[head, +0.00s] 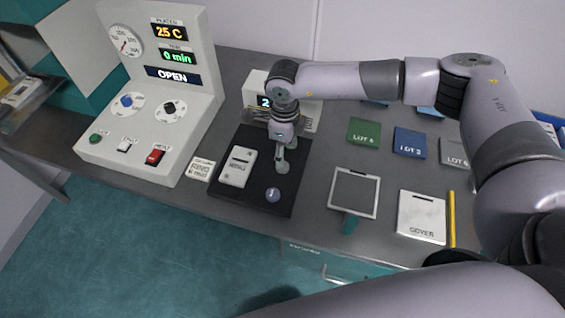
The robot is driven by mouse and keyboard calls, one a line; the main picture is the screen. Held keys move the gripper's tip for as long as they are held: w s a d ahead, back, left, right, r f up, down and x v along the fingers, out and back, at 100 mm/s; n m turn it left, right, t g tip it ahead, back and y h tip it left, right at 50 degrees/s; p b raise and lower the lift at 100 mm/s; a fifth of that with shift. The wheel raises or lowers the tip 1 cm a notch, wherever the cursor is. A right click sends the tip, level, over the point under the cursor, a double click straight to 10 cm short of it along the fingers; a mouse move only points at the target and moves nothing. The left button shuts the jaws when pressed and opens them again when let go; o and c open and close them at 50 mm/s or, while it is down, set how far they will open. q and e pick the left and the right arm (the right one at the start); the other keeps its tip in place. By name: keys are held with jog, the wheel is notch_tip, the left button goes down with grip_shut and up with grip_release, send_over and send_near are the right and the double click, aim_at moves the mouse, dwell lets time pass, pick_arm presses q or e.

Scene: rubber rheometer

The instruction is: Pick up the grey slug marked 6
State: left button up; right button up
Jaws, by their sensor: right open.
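A small round grey-blue slug (272,194) lies on the black mat (225,202) near its front edge. Any mark on it is too small for me to read. My right gripper (282,168) points down over the right part of the mat, just behind the slug and apart from it. It is open, with nothing seen between its fingers. My left gripper is not in view.
A white labelled block (238,166) lies on the mat, left of my gripper. A display unit (254,90) stands behind. The control console (150,120) reads OPEN. Right are a square frame (376,192), a COVER plate (421,217), a yellow stick (452,220) and LOT blocks (364,132).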

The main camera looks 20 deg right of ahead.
jog(key=shift+f, duration=0.6)
jog(key=shift+a+f+p, duration=0.1)
jog(key=shift+f+p, duration=0.15)
jog(key=shift+p, duration=0.15)
notch_tip(320, 180, down, 4)
jog(key=shift+w+a+f+p, duration=0.1)
jog(key=shift+w+p, duration=0.05)
jog(key=shift+p, duration=0.95)
jog(key=shift+f, duration=0.3)
jog(key=shift+c, duration=0.3)
jog(key=c, duration=0.9)
jog(key=shift+r, duration=0.1)
